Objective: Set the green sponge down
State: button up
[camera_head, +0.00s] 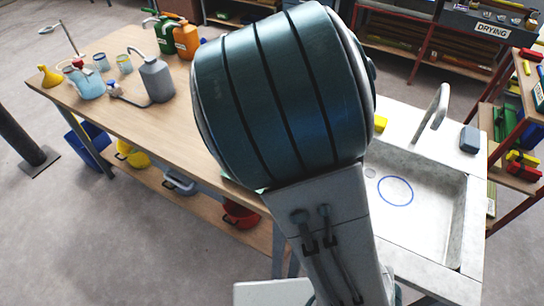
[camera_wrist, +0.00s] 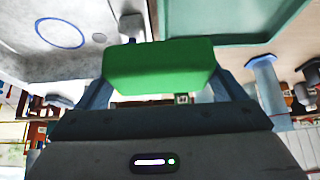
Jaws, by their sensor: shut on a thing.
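The green sponge (camera_wrist: 160,66) shows in the wrist view as a bright green block. My gripper (camera_wrist: 160,85) is shut on it, with a finger at each side. The sponge is near the sink and a green tray; I cannot tell whether it touches a surface. In the head view my arm hides the gripper and the sponge.
A sink (camera_head: 410,205) with a blue ring in its basin is at the right, with a faucet (camera_head: 433,108) behind. The green tray (camera_wrist: 235,25) shows in the wrist view.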

jog(key=shift+w+a, duration=0.15)
jog(key=shift+a, duration=0.1)
jog(key=w+a+f, duration=0.1)
jog(key=a+f, duration=0.1)
jog(key=a, duration=0.1)
jog(key=w+a+f, duration=0.2)
jog(key=a, duration=0.1)
jog(key=w+a+f, duration=0.2)
jog(key=a, duration=0.1)
jog(key=shift+w+a+f, duration=0.25)
jog(key=shift+a+f, duration=0.1)
jog(key=shift+f, duration=2.1)
jog(key=shift+f, duration=0.2)
jog(key=o, duration=0.6)
jog(key=shift+r, duration=0.15)
